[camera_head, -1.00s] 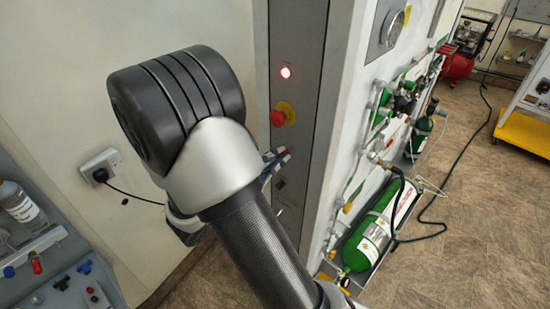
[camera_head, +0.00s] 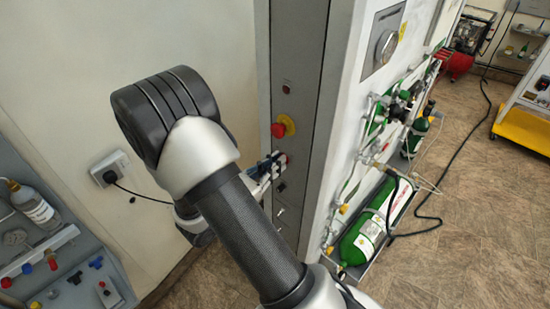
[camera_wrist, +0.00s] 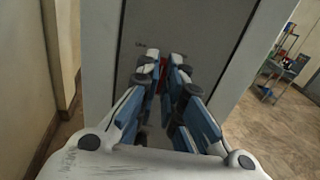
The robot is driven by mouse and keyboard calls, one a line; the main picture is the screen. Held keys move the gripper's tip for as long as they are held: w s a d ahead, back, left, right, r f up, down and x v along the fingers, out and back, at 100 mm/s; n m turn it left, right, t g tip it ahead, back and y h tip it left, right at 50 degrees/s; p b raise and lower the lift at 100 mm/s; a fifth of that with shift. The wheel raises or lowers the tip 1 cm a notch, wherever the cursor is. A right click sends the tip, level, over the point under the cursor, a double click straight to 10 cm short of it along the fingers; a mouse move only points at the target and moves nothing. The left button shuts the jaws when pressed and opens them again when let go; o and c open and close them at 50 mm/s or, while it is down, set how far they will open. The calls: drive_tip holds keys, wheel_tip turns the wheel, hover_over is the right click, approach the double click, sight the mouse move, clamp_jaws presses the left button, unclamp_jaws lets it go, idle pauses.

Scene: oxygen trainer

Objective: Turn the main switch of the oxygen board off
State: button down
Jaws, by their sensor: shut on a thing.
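The oxygen board's narrow grey panel (camera_head: 300,60) stands upright in the middle of the head view. It carries a small dark red lamp (camera_head: 286,87), unlit, and a red mushroom button (camera_head: 279,130) on a yellow base. My gripper (camera_head: 280,162) reaches the panel below the button, its blue and grey fingers pointing at it. In the wrist view my gripper (camera_wrist: 164,62) has its fingertips closed around a small red switch (camera_wrist: 163,67) on the panel face. The fingers hide most of this switch, so its angle cannot be told.
A green oxygen cylinder (camera_head: 365,238) with hoses lies beside the board at right. A wall socket (camera_head: 108,168) with a plugged cable is at left, above a bench unit (camera_head: 60,255). Free floor (camera_head: 470,200) lies at the right.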

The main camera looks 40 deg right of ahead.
drive_tip(key=shift+w+n+p, duration=0.2)
drive_tip(key=shift+n+p, duration=2.7)
drive_tip(key=shift+n, duration=1.4)
drive_tip(key=shift+f, duration=0.1)
drive_tip(key=c, duration=1.7)
unclamp_jaws()
drive_tip(key=shift+a, duration=0.1)
drive_tip(key=a, duration=0.8)
drive_tip(key=s+a, duration=0.1)
drive_tip(key=a, duration=0.3)
drive_tip(key=shift+d, duration=0.1)
